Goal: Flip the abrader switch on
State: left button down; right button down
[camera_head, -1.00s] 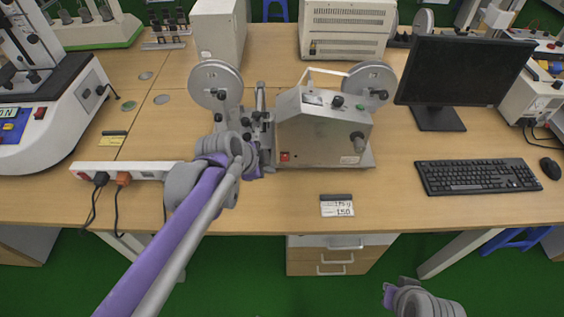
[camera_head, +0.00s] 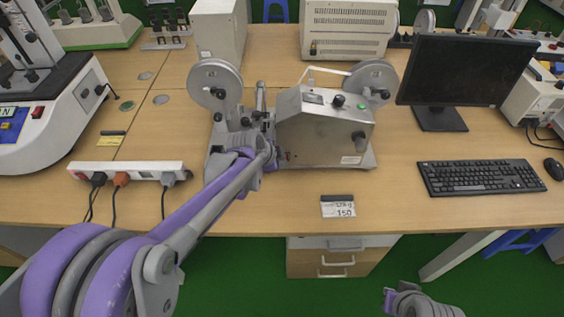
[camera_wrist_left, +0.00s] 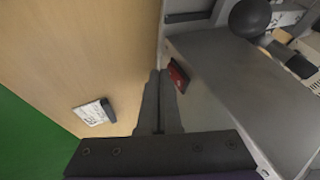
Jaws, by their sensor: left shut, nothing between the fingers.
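The abrader (camera_head: 320,135) is a metal box on the table with round wheels at its sides. Its red switch (camera_wrist_left: 178,76) shows in the left wrist view, on the box's face just right of my fingertips. My left gripper (camera_head: 275,158) is at the lower left corner of the box; in the left wrist view its fingers (camera_wrist_left: 160,76) are together and empty. I cannot tell whether they touch the switch. The arm hides most of the switch in the head view. My right arm's end (camera_head: 422,302) shows at the bottom right, its fingers unclear.
A label card (camera_head: 338,207) lies in front of the abrader. A monitor (camera_head: 462,72) and a keyboard (camera_head: 480,177) stand to its right. A white power strip (camera_head: 140,170) lies to the left. The table front around the card is clear.

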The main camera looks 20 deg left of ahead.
pick_arm(q)
jog(key=shift+w+a+f, duration=0.1)
jog(key=shift+w, duration=0.1)
dwell(0.3)
jog(key=shift+r+p, duration=0.6)
jog(key=shift+r, duration=0.3)
